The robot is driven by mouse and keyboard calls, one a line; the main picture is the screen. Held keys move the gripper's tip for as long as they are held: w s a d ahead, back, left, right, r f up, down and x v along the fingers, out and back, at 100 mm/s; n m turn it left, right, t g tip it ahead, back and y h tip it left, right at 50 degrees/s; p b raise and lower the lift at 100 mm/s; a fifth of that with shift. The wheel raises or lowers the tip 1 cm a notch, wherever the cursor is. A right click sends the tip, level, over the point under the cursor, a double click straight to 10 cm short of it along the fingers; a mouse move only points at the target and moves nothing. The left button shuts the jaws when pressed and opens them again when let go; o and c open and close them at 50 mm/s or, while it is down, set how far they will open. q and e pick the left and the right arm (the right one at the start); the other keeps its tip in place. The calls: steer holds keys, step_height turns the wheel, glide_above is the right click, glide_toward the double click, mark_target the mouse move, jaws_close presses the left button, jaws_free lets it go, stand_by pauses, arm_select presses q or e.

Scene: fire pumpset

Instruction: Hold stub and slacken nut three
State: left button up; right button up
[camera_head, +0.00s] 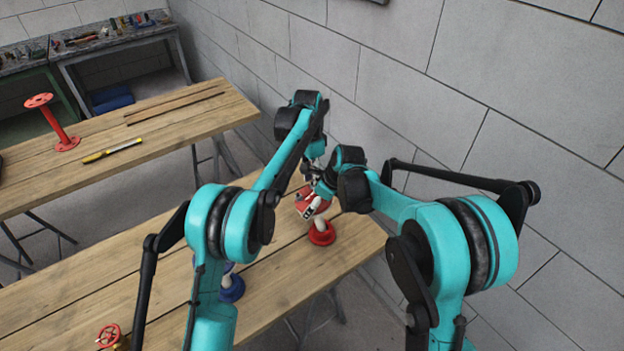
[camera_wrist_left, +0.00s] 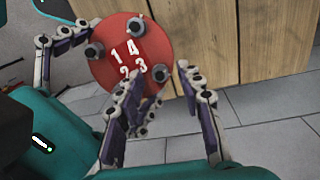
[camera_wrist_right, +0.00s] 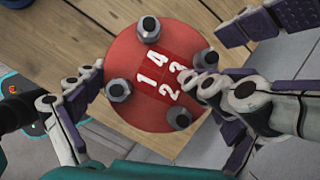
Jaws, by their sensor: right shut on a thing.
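The stub's red round flange (camera_head: 304,206) is above the near bench, on a pale pipe with a red foot (camera_head: 321,235). In the right wrist view its face (camera_wrist_right: 140,60) carries numbers 1 to 4, each beside a grey nut. My right gripper (camera_wrist_right: 172,98) is shut on the flange, fingers at opposite sides of its rim. My left gripper (camera_head: 309,174) is open. In the left wrist view its fingers (camera_wrist_left: 160,80) stand either side of nut three (camera_wrist_left: 160,73), apart from each other. Whether they touch the nut is unclear. It also shows in the right wrist view (camera_wrist_right: 207,60), partly covered by a left finger.
A blue-footed part (camera_head: 231,289) and a red handwheel valve (camera_head: 109,336) stand on the near bench (camera_head: 285,265). The far bench (camera_head: 85,170) carries a red stand (camera_head: 66,143) and a yellow tool (camera_head: 112,151). A block wall (camera_head: 400,100) is close behind the arms.

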arm_select(q)
steer(key=shift+f, duration=0.25)
jaws_close()
